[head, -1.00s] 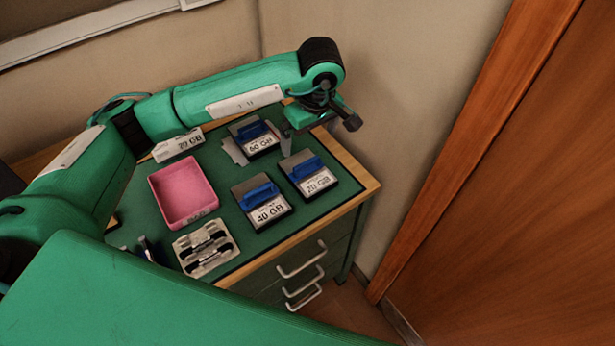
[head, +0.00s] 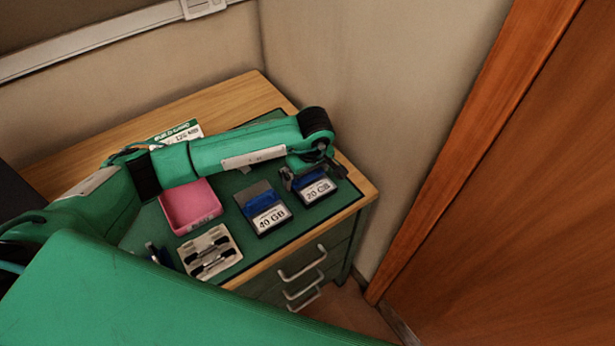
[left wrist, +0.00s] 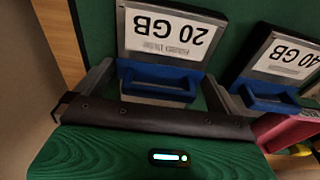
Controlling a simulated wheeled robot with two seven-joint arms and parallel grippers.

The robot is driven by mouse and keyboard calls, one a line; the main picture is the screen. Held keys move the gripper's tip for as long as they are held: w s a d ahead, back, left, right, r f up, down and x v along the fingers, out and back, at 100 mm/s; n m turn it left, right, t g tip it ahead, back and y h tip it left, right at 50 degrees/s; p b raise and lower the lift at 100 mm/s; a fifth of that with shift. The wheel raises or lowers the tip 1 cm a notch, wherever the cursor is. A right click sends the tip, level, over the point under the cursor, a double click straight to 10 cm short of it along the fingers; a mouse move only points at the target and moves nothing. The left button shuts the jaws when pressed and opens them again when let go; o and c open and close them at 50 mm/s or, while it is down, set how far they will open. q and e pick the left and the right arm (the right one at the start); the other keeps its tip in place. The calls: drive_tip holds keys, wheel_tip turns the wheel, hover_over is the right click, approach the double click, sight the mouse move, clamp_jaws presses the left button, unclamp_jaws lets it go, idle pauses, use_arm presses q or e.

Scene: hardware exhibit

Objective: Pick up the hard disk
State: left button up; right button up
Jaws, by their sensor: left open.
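The 20 GB hard disk (head: 319,191) lies at the right of the green mat with its white label showing. The 40 GB hard disk (head: 270,218), with a blue handle, lies to its left. My left gripper (head: 308,175) is open over the back part of the 20 GB disk and hides some of it. In the left wrist view, the fingers (left wrist: 158,88) stand on either side of that disk's blue handle (left wrist: 157,84). The 20 GB label (left wrist: 162,32) and the 40 GB disk (left wrist: 285,60) also show there. Whether the fingers touch the handle cannot be told.
A pink tray (head: 190,206) and a beige holder with dark tools (head: 209,252) sit left of the disks. A white and green box (head: 178,131) stands behind my arm. The cabinet has a wooden edge (head: 357,190); a wall is behind and a wooden door to the right.

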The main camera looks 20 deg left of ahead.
use_arm(q)
drive_tip(key=shift+f, duration=0.2)
drive_tip(key=c, duration=0.5)
drive_tip(key=shift+r, duration=0.1)
use_arm(e)
drive_tip(key=shift+w, duration=0.1)
use_arm(q)
drive_tip(key=shift+w, duration=0.1)
drive_tip(key=shift+r, duration=0.65)
wheel_tip(320, 180, up, 18)
drive_tip(key=b, duration=0.4)
use_arm(e)
drive_tip(key=shift+w+p, duration=0.7)
drive_tip(key=shift+w, duration=1.6)
use_arm(q)
drive_tip(key=s+a+m+p, duration=0.1)
drive_tip(key=s+m, duration=0.1)
drive_tip(key=m, duration=0.1)
drive_tip(key=s+a+m+h+p, duration=0.1)
drive_tip(key=s+a+m, duration=0.1)
drive_tip(key=m, duration=0.2)
drive_tip(key=s+a+f+m+p, duration=0.1)
drive_tip(key=s+m, duration=0.2)
drive_tip(key=shift+a+f+t, duration=0.1)
drive_tip(key=shift+a+t, duration=0.2)
drive_tip(key=shift+a, duration=0.05)
use_arm(e)
drive_tip(key=s, duration=0.5)
drive_tip(key=shift+s+r, duration=0.2)
drive_tip(key=shift+s, duration=0.2)
